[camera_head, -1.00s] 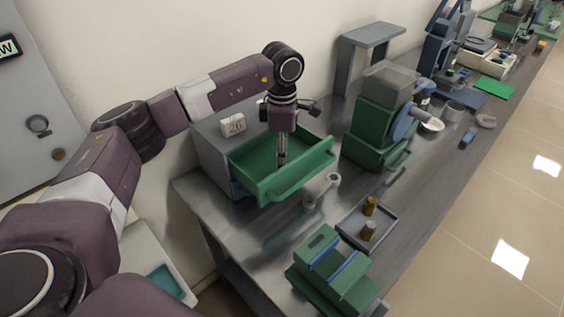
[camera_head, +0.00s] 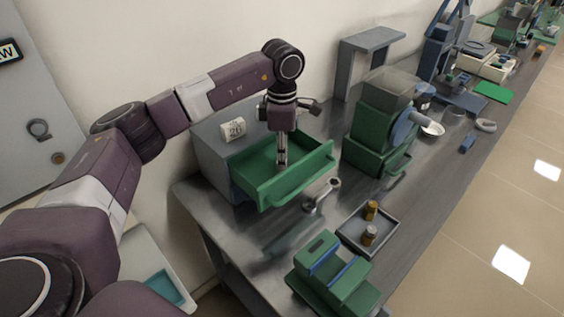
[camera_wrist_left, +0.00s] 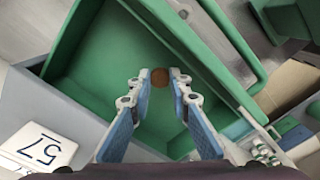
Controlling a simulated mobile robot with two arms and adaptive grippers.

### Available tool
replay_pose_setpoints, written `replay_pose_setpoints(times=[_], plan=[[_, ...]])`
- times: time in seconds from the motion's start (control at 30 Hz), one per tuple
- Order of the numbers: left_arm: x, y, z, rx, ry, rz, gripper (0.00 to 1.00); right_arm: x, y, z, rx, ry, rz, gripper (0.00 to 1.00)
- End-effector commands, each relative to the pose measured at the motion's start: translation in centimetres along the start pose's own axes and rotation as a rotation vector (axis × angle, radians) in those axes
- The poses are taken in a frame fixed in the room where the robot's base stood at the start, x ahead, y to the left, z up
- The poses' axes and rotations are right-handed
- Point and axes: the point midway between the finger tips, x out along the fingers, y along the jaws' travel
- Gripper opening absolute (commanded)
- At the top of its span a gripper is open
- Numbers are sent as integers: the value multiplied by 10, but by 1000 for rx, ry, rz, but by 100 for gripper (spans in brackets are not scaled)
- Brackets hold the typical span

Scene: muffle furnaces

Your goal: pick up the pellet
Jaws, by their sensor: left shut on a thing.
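The pellet (camera_wrist_left: 160,77) is a small round brown piece, seen in the left wrist view between the fingertips of my left gripper (camera_wrist_left: 159,84). In the head view my left gripper (camera_head: 281,164) points straight down into the open green drawer (camera_head: 262,187) of a grey box. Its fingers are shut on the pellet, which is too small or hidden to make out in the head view. I cannot tell whether the pellet touches the drawer floor (camera_wrist_left: 110,50). My right gripper is not in view.
To the right are a green machine (camera_head: 375,140), a metal wrench-like tool (camera_head: 322,194) and a tray (camera_head: 354,237) with two small brown bottles. A green stand (camera_head: 335,279) is at the front edge.

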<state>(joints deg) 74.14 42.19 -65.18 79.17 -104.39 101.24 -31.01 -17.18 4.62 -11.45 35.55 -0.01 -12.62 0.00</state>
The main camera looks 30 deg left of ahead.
Motion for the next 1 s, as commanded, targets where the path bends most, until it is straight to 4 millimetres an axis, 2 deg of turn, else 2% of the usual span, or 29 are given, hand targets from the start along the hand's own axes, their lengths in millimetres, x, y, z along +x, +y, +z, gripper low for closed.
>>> replay_pose_setpoints(times=[0.17,0.4,0.53,0.73,1.0], plan=[[-34,1,1,0,-4,5,10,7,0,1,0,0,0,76],[-104,0,1,1,-4,5,10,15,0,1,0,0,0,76],[-140,0,1,1,-2,4,10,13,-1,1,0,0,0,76],[-169,0,0,0,-1,2,10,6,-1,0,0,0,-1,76],[-185,0,0,0,0,0,10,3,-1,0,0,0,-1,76]])
